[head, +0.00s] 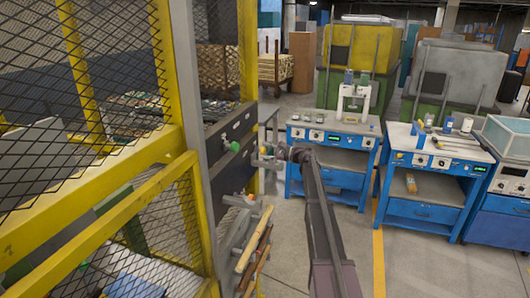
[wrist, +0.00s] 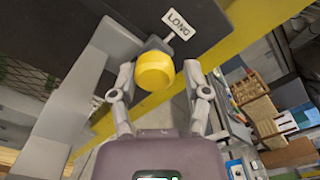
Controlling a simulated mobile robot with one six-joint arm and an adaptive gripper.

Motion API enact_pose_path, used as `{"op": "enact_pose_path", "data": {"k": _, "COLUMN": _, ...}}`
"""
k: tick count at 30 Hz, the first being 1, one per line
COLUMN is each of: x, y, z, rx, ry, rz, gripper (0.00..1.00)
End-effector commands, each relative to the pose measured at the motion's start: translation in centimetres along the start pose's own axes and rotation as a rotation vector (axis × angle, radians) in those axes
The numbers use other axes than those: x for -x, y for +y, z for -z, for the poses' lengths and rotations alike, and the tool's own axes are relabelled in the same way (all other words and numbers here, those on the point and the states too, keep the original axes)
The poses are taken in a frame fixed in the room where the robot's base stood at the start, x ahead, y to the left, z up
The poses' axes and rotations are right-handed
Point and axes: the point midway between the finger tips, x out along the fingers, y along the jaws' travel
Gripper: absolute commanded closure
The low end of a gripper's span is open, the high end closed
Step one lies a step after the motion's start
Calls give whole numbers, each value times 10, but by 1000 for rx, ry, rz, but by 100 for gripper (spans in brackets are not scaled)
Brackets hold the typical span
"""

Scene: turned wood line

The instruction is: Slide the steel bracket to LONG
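In the wrist view a round yellow knob (wrist: 154,72) sits at the end of a grey metal piece (wrist: 116,38), which may be the steel bracket. A white tag reading LONG (wrist: 178,22) stands just beyond the knob. My gripper (wrist: 160,74) is open, with one finger on each side of the knob. I cannot tell how far the knob lies between the fingertips. In the head view my gripper (head: 264,157) is beside the dark machine panel, and the yellow knob cannot be made out there.
A green knob (head: 234,146) sits on the dark panel (head: 233,165). A yellow mesh cage (head: 92,205) fills the left side. Blue workbenches (head: 335,135) stand to the right, with clear floor (head: 410,265) in front. Wooden-handled bars (head: 252,240) hang below my gripper.

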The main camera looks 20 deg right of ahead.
Motion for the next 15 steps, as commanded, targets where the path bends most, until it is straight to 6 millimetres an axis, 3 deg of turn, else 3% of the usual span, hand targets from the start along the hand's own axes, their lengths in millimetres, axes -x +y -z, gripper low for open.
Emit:
{"op": "enact_pose_path", "data": {"k": 8, "x": 7, "y": 1, "z": -1, "rx": 0, "ry": 0, "rz": -1, "gripper": 39}}
{"op": "enact_pose_path", "data": {"k": 15, "x": 32, "y": 1, "z": -1, "rx": 0, "ry": 1, "rz": -1, "gripper": 39}}
